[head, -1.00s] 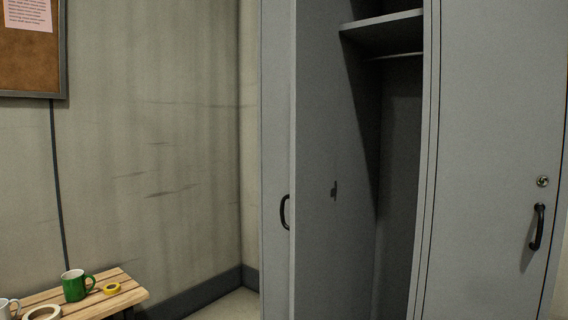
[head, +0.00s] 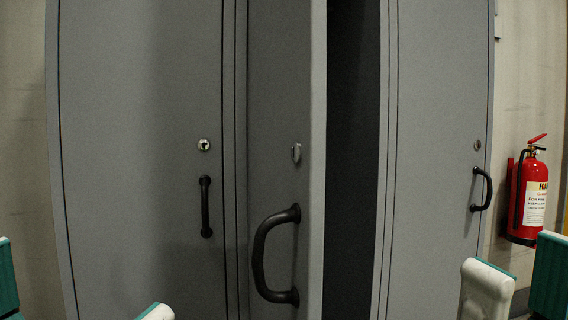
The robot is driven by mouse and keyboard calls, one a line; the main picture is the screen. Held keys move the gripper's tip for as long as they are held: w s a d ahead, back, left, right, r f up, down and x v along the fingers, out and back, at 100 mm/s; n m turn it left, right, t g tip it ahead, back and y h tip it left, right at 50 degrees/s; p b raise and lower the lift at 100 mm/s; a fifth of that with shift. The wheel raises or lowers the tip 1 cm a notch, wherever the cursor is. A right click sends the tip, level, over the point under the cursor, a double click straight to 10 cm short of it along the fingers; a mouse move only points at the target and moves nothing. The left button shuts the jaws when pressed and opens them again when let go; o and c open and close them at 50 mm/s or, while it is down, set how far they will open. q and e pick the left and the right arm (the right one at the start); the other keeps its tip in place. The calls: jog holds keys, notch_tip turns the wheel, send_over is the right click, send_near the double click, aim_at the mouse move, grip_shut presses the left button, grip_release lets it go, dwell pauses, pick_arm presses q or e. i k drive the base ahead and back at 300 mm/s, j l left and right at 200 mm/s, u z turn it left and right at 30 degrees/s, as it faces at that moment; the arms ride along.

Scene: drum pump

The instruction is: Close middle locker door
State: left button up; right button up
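The middle locker door (head: 276,150) is a grey panel standing partly open in the head view. Its outer face, small lock (head: 296,152) and black loop handle (head: 275,255) show. Its free edge stands out toward me, and a dark gap (head: 350,160) lies between that edge and the right locker. My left gripper (head: 82,296) shows only as finger parts at the lower left, spread apart. My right gripper (head: 518,283) is at the lower right, its white and teal fingers apart with nothing seen between them. Both are in front of the lockers, apart from the handle.
The left locker door (head: 140,150) and right locker door (head: 437,130) are shut, each with a black handle. A red fire extinguisher (head: 530,195) hangs on the wall at the right. Bare wall shows at the far left.

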aim_at(286, 59)
jog(key=j, duration=0.15)
jog(key=k+j+z, duration=0.55)
jog(key=j+z, duration=0.15)
jog(key=j, duration=0.1)
